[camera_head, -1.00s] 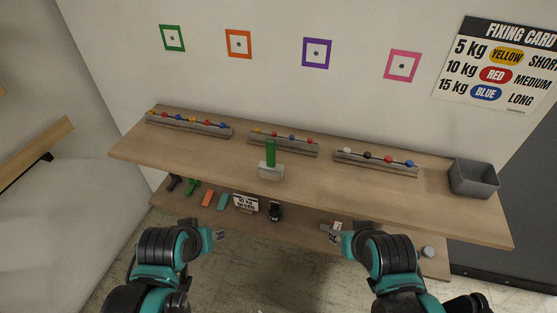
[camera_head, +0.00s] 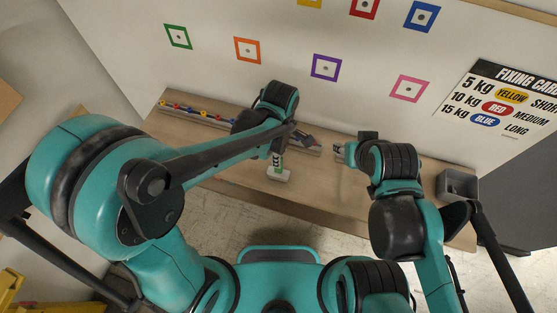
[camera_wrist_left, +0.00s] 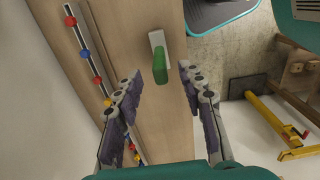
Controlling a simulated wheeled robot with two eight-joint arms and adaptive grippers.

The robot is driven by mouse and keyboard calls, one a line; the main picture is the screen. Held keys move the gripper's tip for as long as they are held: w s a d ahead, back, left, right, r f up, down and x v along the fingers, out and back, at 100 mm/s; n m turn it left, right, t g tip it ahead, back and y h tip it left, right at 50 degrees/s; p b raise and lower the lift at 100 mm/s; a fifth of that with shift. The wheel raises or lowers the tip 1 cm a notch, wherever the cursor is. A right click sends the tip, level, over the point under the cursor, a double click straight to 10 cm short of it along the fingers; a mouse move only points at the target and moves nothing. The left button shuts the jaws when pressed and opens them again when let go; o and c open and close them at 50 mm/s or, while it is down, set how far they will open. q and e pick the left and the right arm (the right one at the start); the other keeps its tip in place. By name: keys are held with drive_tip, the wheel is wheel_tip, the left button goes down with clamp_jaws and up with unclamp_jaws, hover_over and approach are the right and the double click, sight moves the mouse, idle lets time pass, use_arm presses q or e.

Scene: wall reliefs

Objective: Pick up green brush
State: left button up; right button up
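The left gripper is open and empty. My right gripper (camera_head: 341,152) is over the shelf, to the right of the block. Its finger opening is too small to judge.
A rail with coloured balls (camera_head: 196,114) runs along the back of the shelf (camera_head: 235,180); it also shows in the left wrist view (camera_wrist_left: 90,65). A grey bin (camera_head: 458,185) stands at the right end. Coloured square frames and a weight card (camera_head: 508,100) are on the wall.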

use_arm(q)
drive_tip(key=b, duration=0.1)
hover_over(281, 175)
drive_tip(key=w, duration=0.1)
drive_tip(key=f, duration=0.7)
drive_tip(key=shift+w+a, duration=0.1)
drive_tip(key=shift+a, duration=0.3)
clamp_jaws()
